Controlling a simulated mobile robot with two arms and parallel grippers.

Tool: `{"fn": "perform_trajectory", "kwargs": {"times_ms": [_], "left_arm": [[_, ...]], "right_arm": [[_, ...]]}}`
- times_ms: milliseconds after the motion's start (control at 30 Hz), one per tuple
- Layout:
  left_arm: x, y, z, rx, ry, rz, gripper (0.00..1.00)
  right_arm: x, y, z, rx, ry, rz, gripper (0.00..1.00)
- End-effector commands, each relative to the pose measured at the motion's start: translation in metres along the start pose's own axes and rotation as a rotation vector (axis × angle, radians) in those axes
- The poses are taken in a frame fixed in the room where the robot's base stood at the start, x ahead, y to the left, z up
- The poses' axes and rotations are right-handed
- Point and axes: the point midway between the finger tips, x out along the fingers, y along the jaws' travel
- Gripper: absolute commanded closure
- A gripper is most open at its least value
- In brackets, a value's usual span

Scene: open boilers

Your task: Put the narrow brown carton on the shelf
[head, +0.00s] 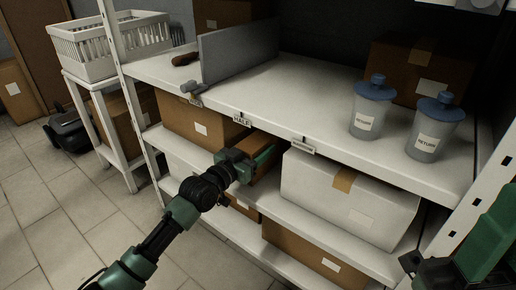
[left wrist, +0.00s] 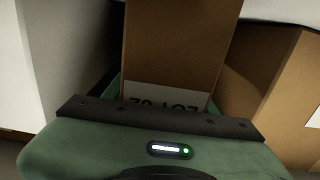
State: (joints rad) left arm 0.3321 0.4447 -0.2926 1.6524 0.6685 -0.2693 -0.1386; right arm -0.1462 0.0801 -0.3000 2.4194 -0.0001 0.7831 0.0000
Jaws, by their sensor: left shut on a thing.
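The narrow brown carton (head: 265,166) is on the middle shelf level (head: 263,205), between a wider brown carton and a white carton. My left gripper (head: 247,160) is shut on it at its near end. In the left wrist view the narrow carton (left wrist: 175,45) rises from the jaws, its printed white label upside down and partly hidden by my gripper. I cannot tell whether it touches the shelf. Part of my right arm, green and dark, shows at the lower right of the head view; its jaws cannot be made out.
The white carton (head: 345,195) is right of the held one, the wider brown carton (head: 199,122) left. The top shelf board (head: 285,95) overhangs them, bearing two blue-lidded jars (head: 371,108), a grey divider (head: 238,52) and a brown box (head: 420,70). Its middle is clear.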

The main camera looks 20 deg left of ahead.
Motion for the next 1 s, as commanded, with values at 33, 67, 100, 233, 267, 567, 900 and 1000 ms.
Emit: {"fn": "perform_trajectory", "kwargs": {"times_ms": [33, 67, 100, 233, 267, 567, 900, 1000], "left_arm": [[0.0, 0.0, 0.0, 0.001, 0.004, 0.0, 1.0], [0.0, 0.0, 0.001, 0.001, 0.004, 0.0, 1.0], [0.0, 0.0, 0.003, 0.0, -0.001, 0.0, 0.35], [0.0, 0.0, 0.003, 0.0, -0.001, 0.0, 0.22], [0.0, 0.0, 0.003, 0.0, -0.001, 0.0, 0.22], [-0.004, 0.0, -0.001, 0.0, -0.001, 0.0, 0.22], [-0.07, 0.0, -0.002, 0.001, -0.006, 0.001, 0.22], [-0.089, 0.0, -0.002, 0.001, -0.005, 0.0, 0.22]], "right_arm": [[0.0, 0.0, 0.0, 0.0, 0.001, 0.0, 0.67], [-0.001, 0.0, 0.0, 0.0, 0.002, -0.001, 0.67], [0.0, 0.0, 0.0, 0.0, 0.003, -0.001, 0.67], [0.0, 0.0, 0.0, 0.0, 0.002, -0.001, 0.67], [0.0, 0.0, 0.0, 0.0, 0.002, -0.001, 0.67], [0.004, 0.0, -0.001, 0.0, 0.004, -0.001, 0.67], [-0.009, 0.001, -0.004, 0.01, -0.079, 0.031, 0.67], [-0.012, 0.001, -0.006, 0.013, -0.097, 0.039, 0.67]]}}
